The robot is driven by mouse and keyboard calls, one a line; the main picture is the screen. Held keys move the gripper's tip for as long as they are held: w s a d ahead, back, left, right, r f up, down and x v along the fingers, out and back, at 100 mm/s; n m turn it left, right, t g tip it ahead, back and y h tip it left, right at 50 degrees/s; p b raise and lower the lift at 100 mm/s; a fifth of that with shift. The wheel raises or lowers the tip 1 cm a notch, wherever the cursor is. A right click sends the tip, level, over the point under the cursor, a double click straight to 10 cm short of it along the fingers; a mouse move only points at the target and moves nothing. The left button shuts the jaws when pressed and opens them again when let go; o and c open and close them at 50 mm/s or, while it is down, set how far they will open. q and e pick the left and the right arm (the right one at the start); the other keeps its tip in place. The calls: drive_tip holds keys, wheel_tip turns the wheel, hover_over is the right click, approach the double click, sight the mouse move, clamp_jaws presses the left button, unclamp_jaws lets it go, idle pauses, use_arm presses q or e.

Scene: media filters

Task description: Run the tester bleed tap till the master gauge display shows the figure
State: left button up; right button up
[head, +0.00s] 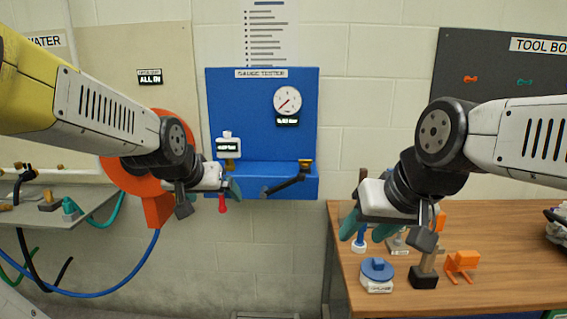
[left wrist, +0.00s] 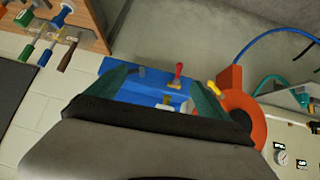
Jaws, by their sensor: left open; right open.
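The blue gauge tester (head: 262,140) hangs on the wall in the head view. Its round dial gauge (head: 287,100) has a small dark display (head: 287,121) below, whose figure is too small to read surely. A red tap handle (head: 222,205) hangs under the tester's left end; it also shows in the left wrist view (left wrist: 178,73). My left gripper (head: 210,197) is open just beside the red handle, with the handle ahead between its fingers (left wrist: 160,90) in the left wrist view, apparently not gripped. My right gripper (head: 388,232) is open and empty above the wooden bench.
A black lever (head: 285,184) sticks out from the tester's front. A small white-topped unit (head: 227,146) stands at its left. An orange reel (head: 125,176) with a blue hose is left of it. The wooden bench (head: 500,235) holds a blue-topped puck (head: 377,272) and an orange clip (head: 461,264).

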use_arm(q)
drive_tip(key=s+d+g, duration=0.2)
drive_tip(key=s, duration=1.2)
drive_tip(key=shift+s+r+g+h, duration=0.25)
drive_tip(key=shift+s+g+h, duration=0.05)
drive_tip(key=shift+s+h, duration=0.1)
idle(0.8)
